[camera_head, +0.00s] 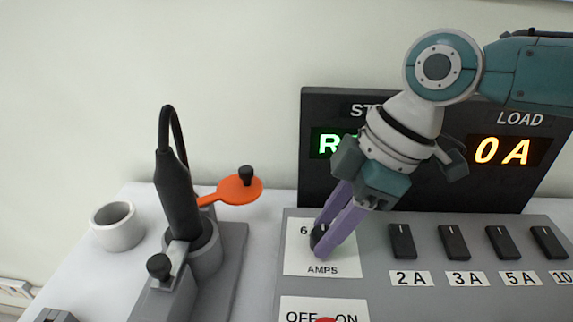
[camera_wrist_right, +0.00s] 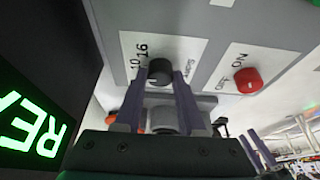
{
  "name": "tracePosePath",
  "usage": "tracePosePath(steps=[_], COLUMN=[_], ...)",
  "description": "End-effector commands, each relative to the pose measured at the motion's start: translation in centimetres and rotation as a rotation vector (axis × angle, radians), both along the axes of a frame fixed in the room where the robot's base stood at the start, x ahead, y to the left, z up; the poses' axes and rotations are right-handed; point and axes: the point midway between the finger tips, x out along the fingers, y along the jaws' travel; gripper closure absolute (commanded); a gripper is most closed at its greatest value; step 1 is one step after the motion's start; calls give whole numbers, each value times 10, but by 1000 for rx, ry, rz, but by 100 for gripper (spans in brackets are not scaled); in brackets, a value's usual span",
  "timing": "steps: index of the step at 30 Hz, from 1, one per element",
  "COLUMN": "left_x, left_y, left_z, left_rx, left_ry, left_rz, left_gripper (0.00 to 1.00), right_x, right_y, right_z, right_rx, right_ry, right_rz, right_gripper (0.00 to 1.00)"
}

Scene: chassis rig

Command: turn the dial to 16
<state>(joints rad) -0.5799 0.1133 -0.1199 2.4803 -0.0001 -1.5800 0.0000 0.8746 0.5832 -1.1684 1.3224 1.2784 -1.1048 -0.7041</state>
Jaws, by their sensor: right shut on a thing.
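The black dial (camera_head: 318,236) sits on the white AMPS plate at the left of the grey panel. My right gripper (camera_head: 327,238) reaches down from the upper right, its purple fingers shut on the dial. In the right wrist view, the dial (camera_wrist_right: 159,72) lies between the fingertips of the gripper (camera_wrist_right: 161,84), next to the printed numbers 10 and 16. The fingers hide part of the dial in the head view, and I cannot tell which number its mark points to. My left gripper is not in the head view.
A black display (camera_head: 320,185) behind the panel reads 0 A under LOAD. Several black switches (camera_head: 402,241) labelled 2A, 3A, 5A and 10 stand right of the dial. A red knob (camera_wrist_right: 248,80) is by OFF/ON. Left are a black-handled tool (camera_head: 177,200), an orange paddle (camera_head: 228,191) and a white cup (camera_head: 117,228).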

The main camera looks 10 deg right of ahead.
Motion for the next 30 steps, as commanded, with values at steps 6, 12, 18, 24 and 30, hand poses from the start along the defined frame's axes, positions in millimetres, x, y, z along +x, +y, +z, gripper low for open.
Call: tracePosePath(steps=[6, 12, 18, 24, 30], left_x=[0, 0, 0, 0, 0], left_y=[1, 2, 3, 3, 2], left_z=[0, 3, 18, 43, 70], left_rx=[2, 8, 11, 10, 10], left_ry=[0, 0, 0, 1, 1], left_rz=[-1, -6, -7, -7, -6], left_gripper=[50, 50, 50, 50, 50], right_x=[0, 0, -2, -3, -4], right_y=[0, 0, 1, 2, 3], right_z=[0, 1, 4, 7, 7], right_rx=[0, 1, 1, 3, 2], right_ry=[0, 1, 2, 4, 4], right_rz=[0, -10, -76, -215, -387], right_gripper=[100, 100, 100, 100, 100])
